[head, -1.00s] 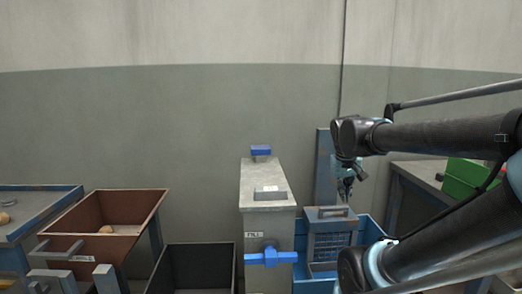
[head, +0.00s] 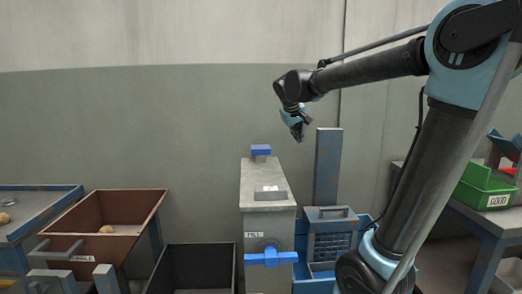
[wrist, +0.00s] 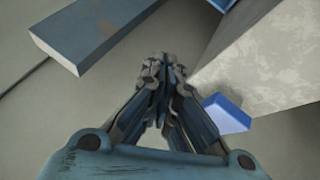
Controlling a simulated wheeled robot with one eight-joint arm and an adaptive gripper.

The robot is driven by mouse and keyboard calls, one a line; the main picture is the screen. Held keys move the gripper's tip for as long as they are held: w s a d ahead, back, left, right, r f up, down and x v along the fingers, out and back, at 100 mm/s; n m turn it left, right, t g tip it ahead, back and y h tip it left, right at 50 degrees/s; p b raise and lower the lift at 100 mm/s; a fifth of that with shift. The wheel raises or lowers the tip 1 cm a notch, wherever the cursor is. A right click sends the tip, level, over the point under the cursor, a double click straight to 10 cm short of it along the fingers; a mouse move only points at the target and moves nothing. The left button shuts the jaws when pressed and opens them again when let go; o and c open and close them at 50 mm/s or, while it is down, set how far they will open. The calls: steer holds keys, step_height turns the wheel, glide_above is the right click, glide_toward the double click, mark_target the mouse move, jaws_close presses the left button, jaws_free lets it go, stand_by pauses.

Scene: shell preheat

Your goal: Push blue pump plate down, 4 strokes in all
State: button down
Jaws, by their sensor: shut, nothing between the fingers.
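The blue pump plate (head: 261,150) sits on a short stem at the back of the top of a pale grey box-shaped unit (head: 249,177). In the wrist view a blue block (wrist: 228,113) shows beside the grey unit, right of my fingers; it looks like the same plate. My gripper (head: 299,137) is shut and empty, in the air above and to the right of the plate, not touching it. Its closed fingers (wrist: 165,66) also show in the wrist view. A blue valve handle (head: 271,257) is on the unit's front, below a "FILL" label.
A tall blue-grey post (head: 327,165) stands right of the unit, behind a blue basket (head: 329,222). A dark open bin (head: 190,250) and a brown hopper (head: 138,205) stand left. A green "GOOD" bin (head: 484,192) is far right.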

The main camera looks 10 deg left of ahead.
step_height(320, 180, up, 6)
steer(key=n+t, duration=0.2)
glide_above(259, 146)
steer(key=shift+s+f+y, duration=0.15)
steer(key=shift+s+y, duration=0.1)
steer(key=shift+y, duration=0.15)
steer(key=shift+f, duration=4.4)
steer(key=shift+f, duration=2)
